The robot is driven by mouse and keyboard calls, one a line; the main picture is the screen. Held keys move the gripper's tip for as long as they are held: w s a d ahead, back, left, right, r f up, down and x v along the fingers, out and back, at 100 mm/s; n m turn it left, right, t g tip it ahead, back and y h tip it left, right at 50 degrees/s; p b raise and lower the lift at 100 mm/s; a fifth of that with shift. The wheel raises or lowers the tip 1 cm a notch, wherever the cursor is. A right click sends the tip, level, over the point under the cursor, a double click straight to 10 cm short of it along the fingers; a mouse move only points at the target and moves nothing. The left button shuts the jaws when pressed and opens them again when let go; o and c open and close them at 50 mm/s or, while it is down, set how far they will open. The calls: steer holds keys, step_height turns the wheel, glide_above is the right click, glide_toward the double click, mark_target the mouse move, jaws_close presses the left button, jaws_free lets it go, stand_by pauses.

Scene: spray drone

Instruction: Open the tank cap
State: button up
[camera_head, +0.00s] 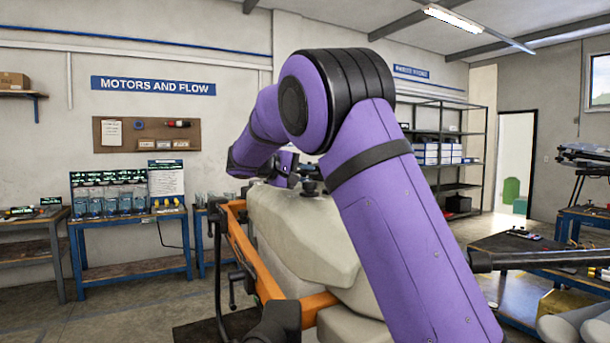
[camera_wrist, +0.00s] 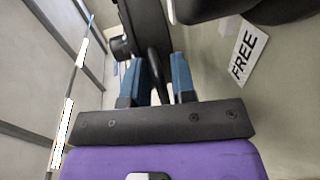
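The beige tank (camera_head: 285,222) stands at the middle of the head view, in an orange frame (camera_head: 240,250). A black knob-like part (camera_head: 308,187) on its top may be the tank cap. My gripper (camera_head: 286,168) is beside it, small and partly hidden by my purple arm. In the wrist view my gripper's two blue fingers (camera_wrist: 157,80) stand apart, on either side of a narrow dark part (camera_wrist: 155,62). I cannot tell whether they touch it. A larger black piece (camera_wrist: 147,22) lies beyond the fingertips.
A white label reading "FREE" (camera_wrist: 242,52) is right of the fingers, near a black rounded part (camera_wrist: 215,8). A blue workbench (camera_head: 130,225) stands at the left and shelves (camera_head: 440,150) at the back. A dark table (camera_head: 510,245) is at the right.

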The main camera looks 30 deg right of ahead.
jaws_close()
